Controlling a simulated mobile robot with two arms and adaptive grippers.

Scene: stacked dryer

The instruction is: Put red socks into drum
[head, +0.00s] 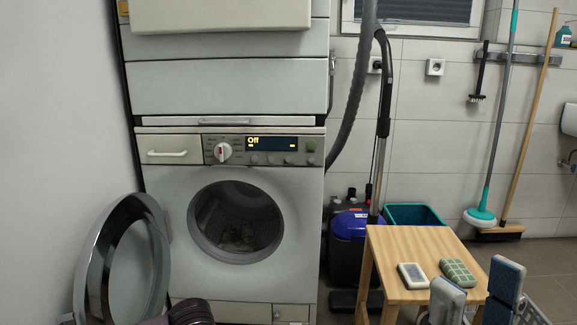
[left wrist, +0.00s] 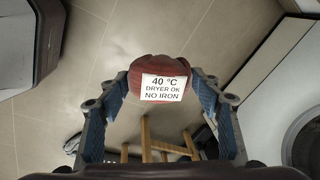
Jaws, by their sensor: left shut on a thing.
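The red socks (left wrist: 158,66) are a rolled bundle with a white label reading "40 °C DRYER OK NO IRON". My left gripper (left wrist: 163,88) is shut on them, with a blue-padded finger on each side. In the head view, the left gripper and the socks do not show. The drum (head: 237,222) is in the lower white machine, behind a round opening. Some indistinct grey shapes show inside it. Its round door (head: 152,215) stands open to the left. My right gripper (head: 477,277) is at the bottom right, its fingers apart, with nothing seen between them.
A wooden stool (head: 388,240) stands right of the machine, holding a white-grey item (head: 413,275) and a green checked item (head: 458,271). A blue vacuum cleaner (head: 350,225) and teal bin (head: 414,215) are behind it. The lower machine's display (head: 270,143) reads "Off".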

